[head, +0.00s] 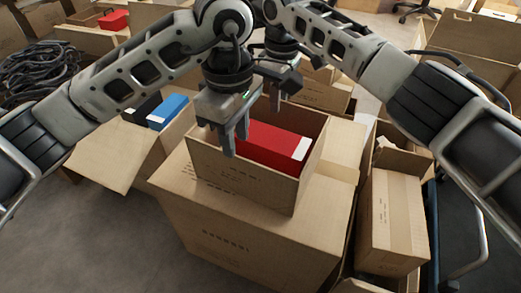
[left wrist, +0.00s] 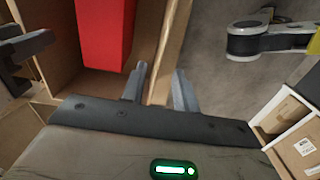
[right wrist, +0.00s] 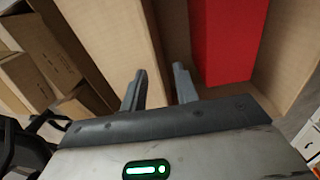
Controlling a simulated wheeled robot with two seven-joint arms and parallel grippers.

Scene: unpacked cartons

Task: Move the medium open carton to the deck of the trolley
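The medium open carton (head: 245,182) is brown with a red box (head: 272,145) inside. It appears to sit upright on a larger closed carton (head: 255,235) in the head view. My left gripper (head: 236,138) is at its left wall, one finger on each side. The left wrist view shows that wall (left wrist: 172,45) between close-set fingers, apparently gripped. My right gripper (head: 275,100) is at the far wall, partly hidden by my left arm. The right wrist view shows its fingers (right wrist: 160,85) closely flanking a wall. The trolley (head: 432,215) shows only partly at the right, with blue edge and metal handle.
A taller carton (head: 393,220) stands at the right, beside the trolley. An open carton with a blue box (head: 167,111) is at the left. Black cables (head: 40,70) lie at far left. Grey floor (head: 90,235) is clear at front left.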

